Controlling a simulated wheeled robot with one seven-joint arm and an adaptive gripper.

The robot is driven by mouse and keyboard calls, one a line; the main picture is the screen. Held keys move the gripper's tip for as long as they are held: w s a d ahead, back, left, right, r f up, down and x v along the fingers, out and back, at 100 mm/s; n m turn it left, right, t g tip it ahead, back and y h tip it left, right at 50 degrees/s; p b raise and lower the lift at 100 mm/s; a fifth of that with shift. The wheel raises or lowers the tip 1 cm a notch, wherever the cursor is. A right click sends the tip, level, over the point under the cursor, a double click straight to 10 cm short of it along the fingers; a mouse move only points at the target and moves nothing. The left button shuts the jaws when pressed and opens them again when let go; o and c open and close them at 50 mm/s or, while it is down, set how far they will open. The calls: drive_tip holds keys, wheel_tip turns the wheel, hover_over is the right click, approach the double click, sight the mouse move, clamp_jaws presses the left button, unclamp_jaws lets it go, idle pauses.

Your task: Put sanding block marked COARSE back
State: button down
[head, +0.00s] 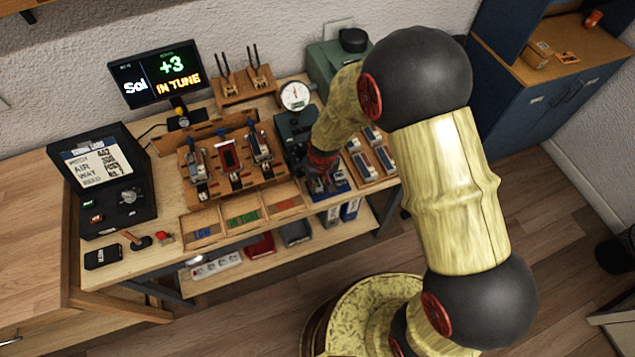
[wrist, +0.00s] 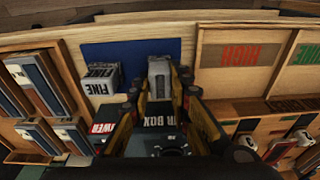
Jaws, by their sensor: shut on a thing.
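In the wrist view, my gripper (wrist: 162,92) is shut on a pale grey block (wrist: 159,68); no mark on it can be read, so I cannot confirm COARSE. It is over or on the blue mat (wrist: 188,48); I cannot tell whether it touches. A similar block marked FINE (wrist: 101,84) stands to its left on the mat, apart from it. In the head view, my gripper (head: 322,168) is low over the blue mat (head: 341,187) at the right part of the bench, and my arm hides much of the held block.
A wooden tray with red and blue pieces (wrist: 46,85) lies left of the mat in the wrist view. A tray section marked HIGH (wrist: 238,55) lies to the right. A box marked AIR BOX (wrist: 155,120) is close under my gripper. The wooden jig (head: 228,165) stands left in the head view.

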drive_tip(key=shift+f, duration=0.1)
drive_tip(key=c, duration=1.7)
unclamp_jaws()
drive_tip(key=shift+o, duration=0.2)
wheel_tip(320, 180, up, 12)
drive_tip(key=s+p, duration=0.2)
wheel_tip(320, 180, up, 11)
drive_tip(key=t, duration=0.1)
hover_over(320, 187)
drive_tip(key=s+d, duration=0.2)
drive_tip(key=d, duration=0.2)
drive_tip(key=s+d+r+m+t, duration=0.1)
drive_tip(key=s+d+r, duration=0.3)
drive_tip(key=s+r, duration=0.4)
drive_tip(key=s+d+r+m+t, duration=0.2)
drive_tip(key=s+d+r, duration=0.3)
drive_tip(key=s+r, duration=0.3)
drive_tip(key=shift+s+d+r+h, duration=0.15)
drive_tip(key=shift+s+d+h, duration=0.05)
drive_tip(key=shift+d+h, duration=0.1)
